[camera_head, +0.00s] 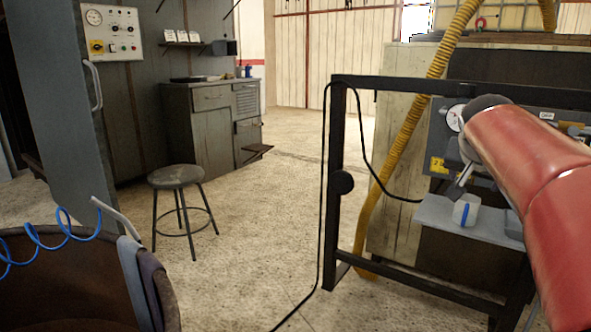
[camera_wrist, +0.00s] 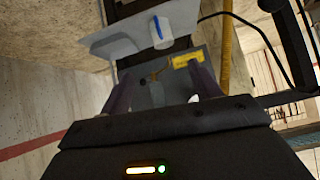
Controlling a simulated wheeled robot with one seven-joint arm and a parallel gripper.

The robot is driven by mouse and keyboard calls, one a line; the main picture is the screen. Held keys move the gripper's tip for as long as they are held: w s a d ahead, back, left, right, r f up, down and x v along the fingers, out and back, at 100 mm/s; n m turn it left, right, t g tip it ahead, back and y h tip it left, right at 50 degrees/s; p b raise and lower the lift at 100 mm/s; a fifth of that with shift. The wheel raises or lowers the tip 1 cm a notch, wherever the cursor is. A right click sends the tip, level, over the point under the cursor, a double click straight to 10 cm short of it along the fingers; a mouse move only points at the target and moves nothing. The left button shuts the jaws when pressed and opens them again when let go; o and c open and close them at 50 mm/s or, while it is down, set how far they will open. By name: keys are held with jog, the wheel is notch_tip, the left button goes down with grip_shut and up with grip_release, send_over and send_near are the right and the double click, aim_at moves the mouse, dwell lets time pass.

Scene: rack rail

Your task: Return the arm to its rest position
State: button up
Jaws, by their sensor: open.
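My red arm reaches in from the right in the head view. My gripper (camera_head: 463,182) shows there only in part, in front of the grey panel on the dark rack and just above the small shelf. In the wrist view my gripper (camera_wrist: 160,78) has its two dark fingers apart, with nothing seen held between them. The grey panel with a yellow tag (camera_wrist: 184,61) lies beyond the fingers. A white block with a blue stripe (camera_head: 466,211) sits on the shelf, apart from the fingers; it also shows in the wrist view (camera_wrist: 161,31).
The dark rack frame (camera_head: 337,180) stands around the panel, with a black cable hanging from it. The light grey shelf (camera_head: 436,213) juts out below the panel. A yellow hose (camera_head: 405,125) runs behind. A stool (camera_head: 177,178) and a rusty drum (camera_head: 60,285) stand left.

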jog(key=s+a+f+n+g+y, duration=0.1)
jog(key=s+a+f+n, duration=0.1)
jog(key=s+a+f, duration=0.4)
jog(key=s+a+f+n+y+p, duration=0.1)
jog(key=s+a+f+n+y, duration=0.1)
jog(key=s+a+f, duration=0.4)
jog(key=s+a+f+n+g+y+p, duration=0.1)
jog(key=s+a+f, duration=0.5)
jog(key=s, duration=0.8)
jog(key=a+n+y, duration=0.1)
jog(key=a+n, duration=0.1)
jog(key=shift+s+f+n+g, duration=0.2)
jog(key=shift+n+g, duration=0.1)
jog(key=shift+n, duration=0.1)
